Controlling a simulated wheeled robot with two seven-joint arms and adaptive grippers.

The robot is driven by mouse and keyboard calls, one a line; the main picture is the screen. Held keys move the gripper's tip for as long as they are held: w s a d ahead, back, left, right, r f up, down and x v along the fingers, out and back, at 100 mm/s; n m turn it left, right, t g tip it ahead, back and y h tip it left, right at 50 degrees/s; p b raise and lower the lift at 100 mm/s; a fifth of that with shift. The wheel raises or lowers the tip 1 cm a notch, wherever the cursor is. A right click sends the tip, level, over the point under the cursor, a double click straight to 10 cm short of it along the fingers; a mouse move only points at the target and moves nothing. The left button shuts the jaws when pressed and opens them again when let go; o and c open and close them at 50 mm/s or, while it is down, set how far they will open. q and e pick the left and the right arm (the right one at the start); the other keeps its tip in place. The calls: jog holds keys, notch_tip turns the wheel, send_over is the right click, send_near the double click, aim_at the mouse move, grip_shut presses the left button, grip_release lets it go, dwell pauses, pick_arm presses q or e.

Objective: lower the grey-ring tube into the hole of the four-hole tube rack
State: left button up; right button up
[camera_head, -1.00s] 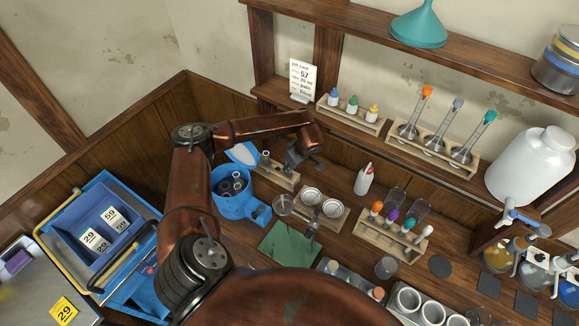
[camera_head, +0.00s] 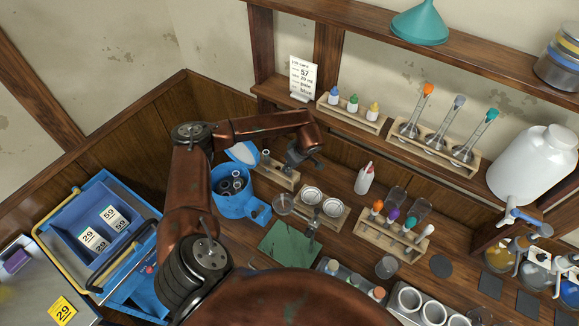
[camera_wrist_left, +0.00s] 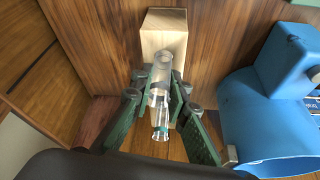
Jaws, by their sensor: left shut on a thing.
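My left gripper (camera_head: 294,164) is at the right end of a small wooden rack (camera_head: 280,177), which I take for the four-hole tube rack. In the left wrist view my left gripper (camera_wrist_left: 160,98) is shut on a clear glass tube (camera_wrist_left: 161,84). A teal tint shows at the tube's near end; I cannot make out a grey ring. Beyond the tube is a pale wooden block (camera_wrist_left: 163,38), apparently the rack. The tube overlaps it in the picture; whether it is in a hole or above one I cannot tell. Another clear tube (camera_head: 265,156) stands at the rack's left end. My right gripper is not in view.
Metal cups in a wooden holder (camera_head: 330,216), a green mat (camera_head: 289,243) and a rack of capped tubes (camera_head: 388,240) lie nearby.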

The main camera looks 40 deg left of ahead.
pick_arm(q)
jog(key=shift+f, duration=0.2)
jog(key=o, duration=0.9)
jog(key=shift+o, duration=0.2)
notch_tip(320, 180, up, 9)
jog(key=p, duration=0.4)
jog(key=shift+r, duration=0.1)
jog(key=shift+s, duration=0.1)
dwell(0.4)
